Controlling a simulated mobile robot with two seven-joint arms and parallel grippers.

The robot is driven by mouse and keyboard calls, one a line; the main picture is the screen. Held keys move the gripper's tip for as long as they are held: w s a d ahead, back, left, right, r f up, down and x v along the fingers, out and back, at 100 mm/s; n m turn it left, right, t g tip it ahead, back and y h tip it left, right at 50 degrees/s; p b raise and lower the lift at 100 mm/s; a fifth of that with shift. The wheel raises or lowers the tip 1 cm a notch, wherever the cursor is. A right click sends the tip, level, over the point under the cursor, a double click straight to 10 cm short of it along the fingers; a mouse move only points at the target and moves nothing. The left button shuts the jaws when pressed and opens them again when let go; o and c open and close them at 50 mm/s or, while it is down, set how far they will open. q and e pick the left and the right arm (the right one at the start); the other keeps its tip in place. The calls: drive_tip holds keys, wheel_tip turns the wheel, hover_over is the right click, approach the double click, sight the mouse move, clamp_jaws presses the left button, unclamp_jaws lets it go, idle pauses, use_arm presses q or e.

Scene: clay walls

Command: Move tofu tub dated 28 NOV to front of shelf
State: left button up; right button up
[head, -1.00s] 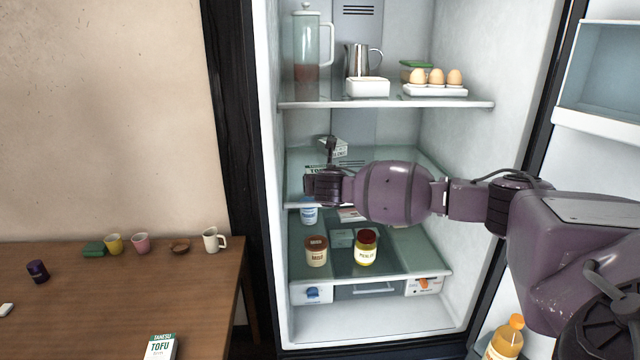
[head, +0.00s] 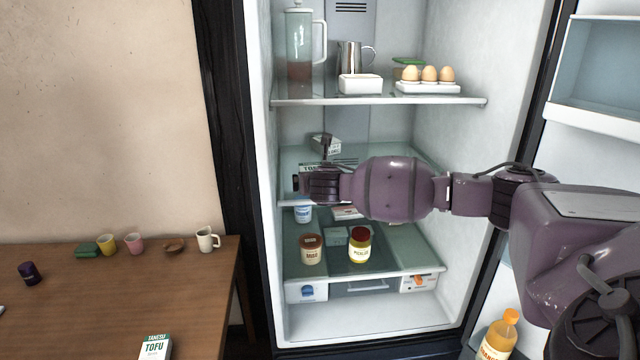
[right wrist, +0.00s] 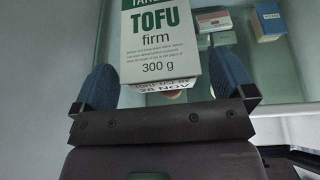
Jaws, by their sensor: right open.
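A white and green tofu tub (right wrist: 163,45) fills the middle of the right wrist view. The label on its near face reads 28 NOV, upside down in that view. In the head view the tub (head: 312,167) shows only in part on the middle fridge shelf, behind my right gripper (head: 316,184). My right gripper (right wrist: 163,88) is open, its two blue fingers on either side of the tub. I cannot tell whether they touch it. Another white pack (head: 326,144) stands farther back on the same shelf (head: 400,160). My left gripper is not in view.
The upper shelf (head: 375,101) holds a jug, steel pitcher, white dish and eggs. The shelf below holds a brown-lidded jar (head: 311,250), a red-lidded jar (head: 360,247) and small packs. Another tofu pack (head: 155,346) is on the wooden table (head: 190,290) at left.

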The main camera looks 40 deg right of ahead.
drive_tip(key=v, duration=0.8)
drive_tip(key=shift+b, duration=0.4)
